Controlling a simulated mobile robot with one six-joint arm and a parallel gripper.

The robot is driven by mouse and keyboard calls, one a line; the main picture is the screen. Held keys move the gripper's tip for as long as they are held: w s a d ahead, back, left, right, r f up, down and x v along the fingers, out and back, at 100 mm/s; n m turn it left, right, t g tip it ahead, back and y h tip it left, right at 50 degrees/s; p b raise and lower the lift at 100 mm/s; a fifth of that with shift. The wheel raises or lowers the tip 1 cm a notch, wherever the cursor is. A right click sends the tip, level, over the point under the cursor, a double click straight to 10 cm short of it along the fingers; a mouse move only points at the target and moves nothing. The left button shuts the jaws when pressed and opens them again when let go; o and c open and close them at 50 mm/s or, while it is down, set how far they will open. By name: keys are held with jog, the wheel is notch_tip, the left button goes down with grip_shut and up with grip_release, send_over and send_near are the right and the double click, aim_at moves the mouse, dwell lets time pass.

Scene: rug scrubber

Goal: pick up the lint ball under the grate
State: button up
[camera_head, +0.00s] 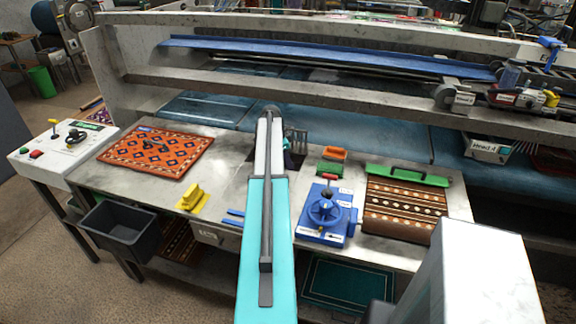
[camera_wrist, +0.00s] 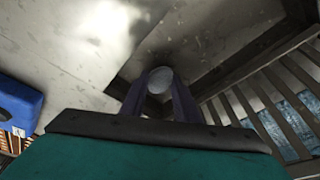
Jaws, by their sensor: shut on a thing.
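In the wrist view, my gripper (camera_wrist: 160,90) is shut on a small pale grey lint ball (camera_wrist: 160,79). The ball sits between the two dark purple fingertips. Behind it is a dark square recess (camera_wrist: 190,45) in the metal table top. The slatted grate (camera_wrist: 270,108) stands to the right of the gripper, beside the recess. In the head view, the grate (camera_head: 297,138) shows as upright slats just right of my arm. My arm hides the gripper and the ball there. I cannot tell how high the ball is over the recess floor.
On the table (camera_head: 222,170), an orange patterned rug (camera_head: 156,150) and a yellow block (camera_head: 192,198) lie left of my arm. A blue device with a handwheel (camera_head: 326,212), an orange-and-green item (camera_head: 332,160) and a brown rug piece (camera_head: 403,205) lie right.

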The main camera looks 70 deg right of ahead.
jog(key=shift+r+b, duration=1.5)
jog(key=shift+r, duration=3.15)
